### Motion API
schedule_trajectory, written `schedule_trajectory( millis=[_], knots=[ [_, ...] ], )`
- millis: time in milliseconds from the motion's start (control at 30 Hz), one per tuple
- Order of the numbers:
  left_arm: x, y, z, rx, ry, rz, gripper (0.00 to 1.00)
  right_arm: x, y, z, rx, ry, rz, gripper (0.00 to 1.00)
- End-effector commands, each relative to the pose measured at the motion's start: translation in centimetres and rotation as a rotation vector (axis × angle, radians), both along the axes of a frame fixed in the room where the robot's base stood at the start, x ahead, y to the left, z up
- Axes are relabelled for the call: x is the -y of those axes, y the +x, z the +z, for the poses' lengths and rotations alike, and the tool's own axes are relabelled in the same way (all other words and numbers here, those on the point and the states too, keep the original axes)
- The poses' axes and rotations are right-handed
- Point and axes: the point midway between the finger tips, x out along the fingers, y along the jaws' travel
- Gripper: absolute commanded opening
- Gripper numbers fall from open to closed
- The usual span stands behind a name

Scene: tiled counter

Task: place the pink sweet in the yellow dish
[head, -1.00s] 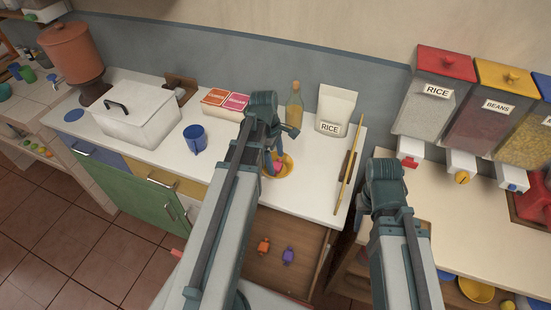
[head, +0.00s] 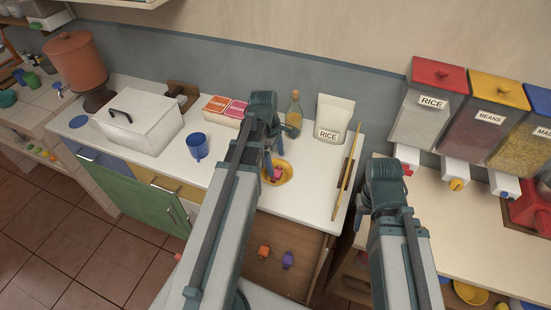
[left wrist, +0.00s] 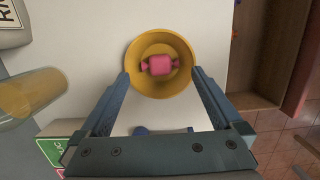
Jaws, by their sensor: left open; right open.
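The pink sweet (left wrist: 160,65) lies inside the yellow dish (left wrist: 137,80), surrounded by its rim. In the head view the sweet (head: 276,172) and the dish (head: 287,176) are on the white counter, partly hidden by my left gripper. My left gripper (head: 268,166) is above the dish; in the left wrist view its two fingers (left wrist: 160,74) are spread apart and empty, with the dish showing beyond their tips. My right gripper (head: 362,207) is at the right, apart from the dish, its fingers mostly hidden by the wrist.
A blue mug (head: 197,146), a glass bottle (head: 294,112), a rice bag (head: 333,118) and small boxes (head: 224,107) stand around the dish. Long sticks (head: 348,165) lie at the right. Orange (head: 264,251) and purple (head: 287,260) sweets lie in the open drawer below.

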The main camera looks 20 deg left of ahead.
Motion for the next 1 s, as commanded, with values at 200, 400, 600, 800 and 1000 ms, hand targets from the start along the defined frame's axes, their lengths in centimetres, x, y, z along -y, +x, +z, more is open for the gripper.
schedule_trajectory(
  millis=[200,400,600,800,1000],
  knots=[
    [0.0,0.0,3.3,0.000,0.000,0.000,1.00,0.0,0.0,3.3,0.000,0.000,0.001,0.50],
    [0.0,0.0,3.1,0.000,0.000,0.000,1.00,0.0,0.0,3.1,0.000,0.000,0.001,0.50],
    [0.0,0.0,3.1,0.000,0.000,0.000,1.00,0.0,0.0,3.0,0.000,0.000,0.001,0.50],
    [0.1,-0.1,3.1,0.002,0.001,-0.015,1.00,0.0,0.0,3.1,0.000,0.000,0.001,0.50],
    [2.6,-1.3,3.0,0.053,0.039,-0.346,1.00,0.0,0.0,3.1,0.000,0.000,0.001,0.50]
  ],
)
